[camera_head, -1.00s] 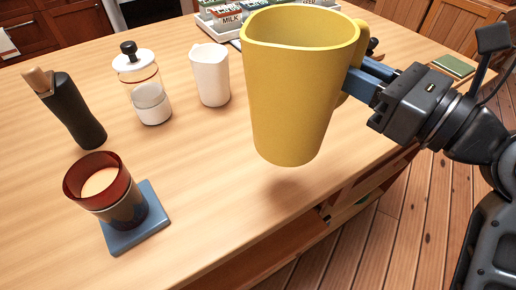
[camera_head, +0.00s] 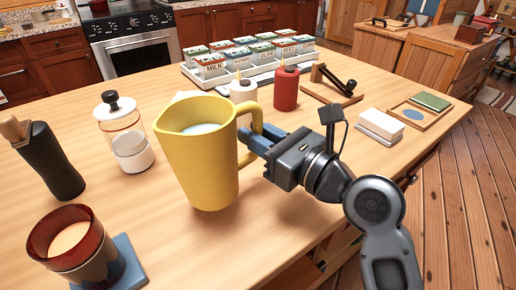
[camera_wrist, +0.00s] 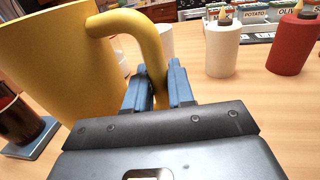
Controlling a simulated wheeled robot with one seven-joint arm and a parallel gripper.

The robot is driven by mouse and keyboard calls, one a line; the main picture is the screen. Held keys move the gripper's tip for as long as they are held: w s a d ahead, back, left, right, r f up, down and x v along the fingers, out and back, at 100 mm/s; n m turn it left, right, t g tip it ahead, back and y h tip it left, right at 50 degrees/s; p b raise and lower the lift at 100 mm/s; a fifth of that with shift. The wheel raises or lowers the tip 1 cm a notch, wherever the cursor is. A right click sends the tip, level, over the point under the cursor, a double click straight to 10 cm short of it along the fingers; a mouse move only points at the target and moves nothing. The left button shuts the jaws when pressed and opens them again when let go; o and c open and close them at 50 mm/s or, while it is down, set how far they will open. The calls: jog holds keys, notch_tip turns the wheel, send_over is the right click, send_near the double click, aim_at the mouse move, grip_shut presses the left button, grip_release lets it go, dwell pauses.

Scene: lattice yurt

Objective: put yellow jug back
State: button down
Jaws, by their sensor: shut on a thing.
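The yellow jug (camera_head: 200,170) is upright in the head view, with a pale content showing inside its mouth. My gripper (camera_head: 254,141) is shut on the jug's handle at its right side. In the wrist view, the fingers (camera_wrist: 158,88) close around the lower part of the handle, and the yellow jug (camera_wrist: 60,60) fills the upper left. I cannot tell for certain whether the jug's base touches the wooden table (camera_head: 270,215).
A glass jar (camera_head: 128,140), a dark bottle (camera_head: 48,160) and a red cup (camera_head: 75,250) on a blue coaster stand left. White and red bottles (camera_head: 286,90) and a tray of labelled boxes (camera_head: 215,75) stand behind. The table right of the tray holds a white box (camera_head: 380,127).

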jog(key=shift+f, duration=1.6)
jog(key=c, duration=1)
grip_release()
jog(key=shift+o, duration=0.2)
jog(key=shift+r, duration=0.2)
jog(key=b+v, duration=0.1)
jog(key=v, duration=1.1)
